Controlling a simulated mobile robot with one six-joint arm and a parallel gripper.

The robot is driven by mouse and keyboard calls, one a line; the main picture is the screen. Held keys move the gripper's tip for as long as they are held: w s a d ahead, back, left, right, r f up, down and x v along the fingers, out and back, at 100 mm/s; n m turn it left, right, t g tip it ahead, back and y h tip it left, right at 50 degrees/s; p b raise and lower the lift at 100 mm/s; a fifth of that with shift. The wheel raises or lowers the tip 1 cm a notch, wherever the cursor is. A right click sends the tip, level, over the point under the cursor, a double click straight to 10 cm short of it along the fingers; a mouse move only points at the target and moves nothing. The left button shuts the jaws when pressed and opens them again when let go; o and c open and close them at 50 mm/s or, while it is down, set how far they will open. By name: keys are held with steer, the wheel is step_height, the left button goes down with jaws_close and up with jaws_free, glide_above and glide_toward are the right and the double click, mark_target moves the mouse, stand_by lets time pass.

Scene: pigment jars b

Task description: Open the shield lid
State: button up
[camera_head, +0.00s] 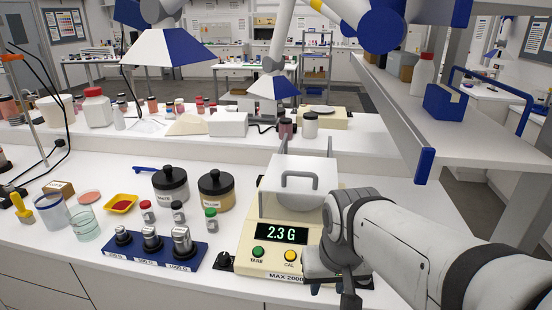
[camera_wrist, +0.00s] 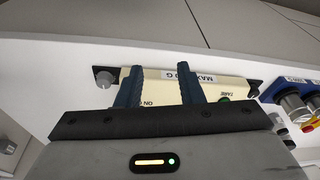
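The cream scale (camera_head: 279,262) stands on the bench with a green display reading 2.3 G. The shield lid (camera_head: 300,165) is a whitish panel over the scale's back part, with a grey bar handle (camera_head: 301,175) facing me. I cannot tell whether the lid is fully seated. My gripper (camera_head: 350,298) is low at the scale's front right corner, apart from the handle. In the wrist view my gripper (camera_wrist: 158,70) has its two dark fingers spread with nothing between them, before the scale's front face (camera_wrist: 160,74). The lid and handle do not show there.
A blue block of weights (camera_head: 153,247) sits left of the scale, with dark-lidded jars (camera_head: 216,192) and small bottles (camera_head: 211,220) behind it. A raised shelf (camera_head: 440,110) stands at the back right. The bench right of my arm looks clear.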

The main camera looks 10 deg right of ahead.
steer(key=w+r+m, duration=0.9)
steer(key=w+r, duration=0.1)
steer(key=w, duration=0.2)
steer(key=m, duration=1.2)
glide_toward(301, 173)
steer(key=f, duration=0.1)
steer(key=shift+g+h, duration=0.3)
steer(key=f, duration=0.2)
steer(key=w+f, duration=0.1)
steer(key=f, duration=0.1)
steer(key=w+f, duration=0.1)
steer(key=f, duration=0.1)
steer(key=shift+w+f, duration=0.1)
steer(key=shift+f, duration=0.3)
steer(key=shift+c, duration=0.2)
jaws_close()
steer(key=shift+r, duration=0.1)
